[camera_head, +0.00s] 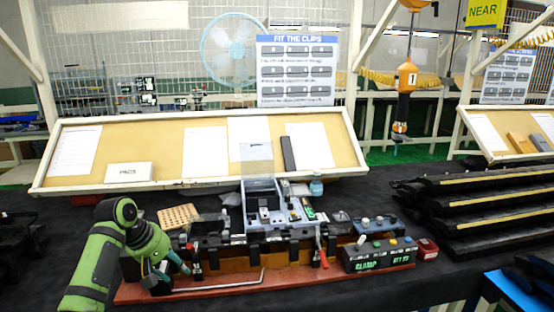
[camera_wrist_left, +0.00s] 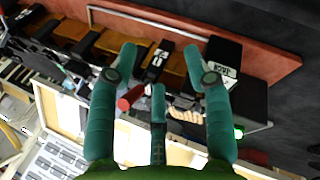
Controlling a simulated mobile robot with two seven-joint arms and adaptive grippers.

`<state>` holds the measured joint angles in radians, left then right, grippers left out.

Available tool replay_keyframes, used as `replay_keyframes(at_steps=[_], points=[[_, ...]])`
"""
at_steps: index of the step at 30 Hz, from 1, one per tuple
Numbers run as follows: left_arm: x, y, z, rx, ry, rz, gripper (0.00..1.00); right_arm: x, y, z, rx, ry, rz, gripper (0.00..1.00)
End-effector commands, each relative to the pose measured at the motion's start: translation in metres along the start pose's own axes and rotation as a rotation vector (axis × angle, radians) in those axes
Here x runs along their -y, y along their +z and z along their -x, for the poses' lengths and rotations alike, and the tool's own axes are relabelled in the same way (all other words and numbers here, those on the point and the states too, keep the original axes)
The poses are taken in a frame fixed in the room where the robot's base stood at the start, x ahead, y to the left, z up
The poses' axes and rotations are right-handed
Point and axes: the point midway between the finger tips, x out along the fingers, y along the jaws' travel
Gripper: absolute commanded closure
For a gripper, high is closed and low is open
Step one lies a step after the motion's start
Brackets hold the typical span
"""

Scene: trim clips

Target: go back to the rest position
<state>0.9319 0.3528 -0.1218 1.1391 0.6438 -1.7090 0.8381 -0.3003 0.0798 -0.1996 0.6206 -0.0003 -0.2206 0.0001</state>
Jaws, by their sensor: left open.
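My left arm comes in from the lower left in the head view. Its gripper (camera_head: 176,264) hangs at the left end of the clamp fixture (camera_head: 290,252), near a red-handled clamp (camera_head: 195,262). In the left wrist view the teal fingers of the left gripper (camera_wrist_left: 160,60) are spread apart with nothing between them. Behind them lie the fixture's red base board (camera_wrist_left: 215,50), black clamps (camera_wrist_left: 155,64) and a red handle (camera_wrist_left: 130,97). Whether the fingers touch the fixture I cannot tell. My right gripper is in neither view.
A control box (camera_head: 378,256) with buttons stands at the fixture's right end. A grey parts bin (camera_head: 262,190) sits behind the fixture. Black trim strips (camera_head: 480,205) are stacked at the right. A yellow hanging tool (camera_head: 406,78) is above. The black table front is clear.

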Motion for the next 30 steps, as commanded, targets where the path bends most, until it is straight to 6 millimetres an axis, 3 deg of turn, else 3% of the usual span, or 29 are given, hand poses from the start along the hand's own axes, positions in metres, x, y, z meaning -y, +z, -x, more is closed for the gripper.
replay_keyframes(at_steps=[1, 6, 12, 18, 21, 30], points=[[0.019, 0.019, -0.027, -0.003, -0.036, -0.069, 0.5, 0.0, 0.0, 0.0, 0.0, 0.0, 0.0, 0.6], [0.074, 0.079, -0.086, -0.024, -0.118, -0.305, 0.5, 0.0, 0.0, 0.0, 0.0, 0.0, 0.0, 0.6], [0.14, 0.162, -0.121, -0.028, -0.179, -0.557, 0.5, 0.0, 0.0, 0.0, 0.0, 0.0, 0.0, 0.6], [0.197, 0.239, -0.118, -0.031, -0.212, -0.761, 0.5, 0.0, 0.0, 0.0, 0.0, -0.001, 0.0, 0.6], [0.215, 0.264, -0.108, -0.034, -0.223, -0.825, 0.5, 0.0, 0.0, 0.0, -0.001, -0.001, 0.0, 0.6], [0.247, 0.309, -0.079, -0.042, -0.248, -0.937, 0.5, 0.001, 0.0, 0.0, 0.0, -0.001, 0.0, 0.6]])
